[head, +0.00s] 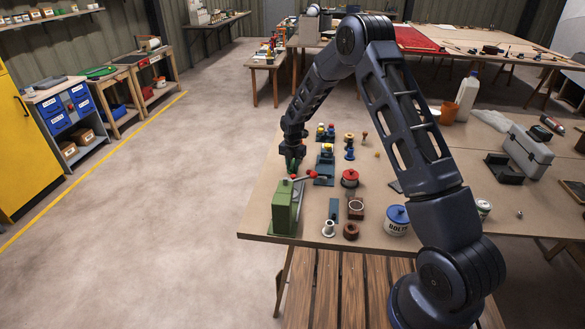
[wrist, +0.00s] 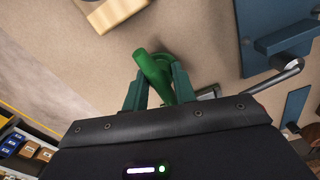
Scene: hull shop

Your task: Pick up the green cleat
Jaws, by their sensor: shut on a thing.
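My gripper (head: 293,152) is over the left edge of the near worktable, pointing down. In the wrist view, its two teal fingers (wrist: 158,88) are shut on the green cleat (wrist: 153,72), a smooth bright green piece with a curved horn. In the head view only a little green of the cleat (head: 293,165) shows under the fingers, just behind a green machine. I cannot tell for sure whether the cleat touches the tabletop.
The green machine (head: 284,210) with a red-knobbed lever stands at the table's near left corner. Open floor (head: 180,210) lies to the left.

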